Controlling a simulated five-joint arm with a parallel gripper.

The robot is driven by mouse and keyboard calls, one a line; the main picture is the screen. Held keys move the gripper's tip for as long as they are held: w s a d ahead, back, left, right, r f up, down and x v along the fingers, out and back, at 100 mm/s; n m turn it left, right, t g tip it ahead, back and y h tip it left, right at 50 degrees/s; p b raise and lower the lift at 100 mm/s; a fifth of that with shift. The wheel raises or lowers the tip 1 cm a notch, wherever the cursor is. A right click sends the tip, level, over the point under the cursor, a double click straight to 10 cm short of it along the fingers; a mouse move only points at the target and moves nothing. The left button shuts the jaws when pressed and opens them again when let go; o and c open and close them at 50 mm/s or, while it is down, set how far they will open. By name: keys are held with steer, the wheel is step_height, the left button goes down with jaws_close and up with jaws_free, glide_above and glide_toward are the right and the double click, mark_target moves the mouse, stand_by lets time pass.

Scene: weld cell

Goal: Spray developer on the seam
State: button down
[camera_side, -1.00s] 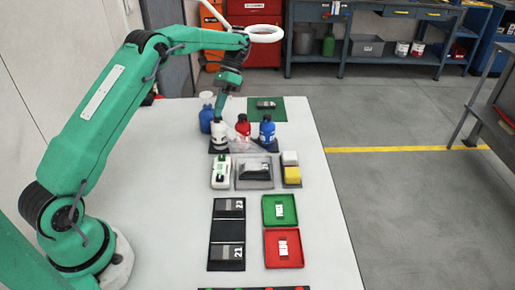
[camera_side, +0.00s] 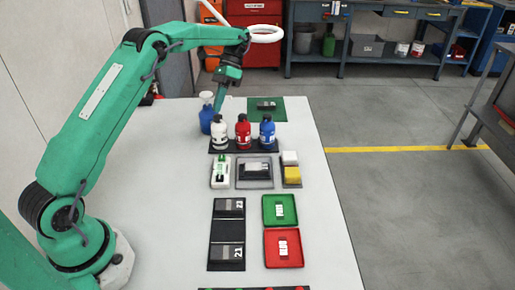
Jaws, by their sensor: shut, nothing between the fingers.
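My gripper (camera_side: 221,106) points down above the white bottle (camera_side: 219,132), shut and empty; I cannot tell whether its tips touch the bottle's top. The white bottle stands upright on a black holder with a red bottle (camera_side: 243,133) and a blue bottle (camera_side: 267,133). In front of them, a clear-grey tray (camera_side: 240,184) holds a welded piece (camera_side: 257,169) with a pale, whitish top. The seam itself is too small to make out.
Another blue bottle (camera_side: 206,120) stands behind left. A green mat (camera_side: 280,115) with a dark block lies at the back. A white-green device (camera_side: 220,173), yellow block (camera_side: 292,175), black plates (camera_side: 225,229), green tray (camera_side: 294,219) and red tray (camera_side: 299,250) are nearer.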

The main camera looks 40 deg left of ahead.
mark_target(220, 116)
steer(key=shift+r, duration=2.5)
steer(key=shift+r, duration=0.1)
steer(key=s+d+r+n+t+y, duration=0.2)
steer(key=s+d+r+t, duration=0.45)
steer(key=s+r, duration=0.5)
steer(key=s+d+f+n+t, duration=0.1)
steer(key=s+d+f+t, duration=0.1)
steer(key=s, duration=0.5)
steer(key=s+d+f+n+t, duration=0.2)
steer(key=s+d+f+t, duration=0.1)
steer(key=s, duration=0.4)
steer(key=shift+s+f+t, duration=0.35)
steer(key=shift+t, duration=0.3)
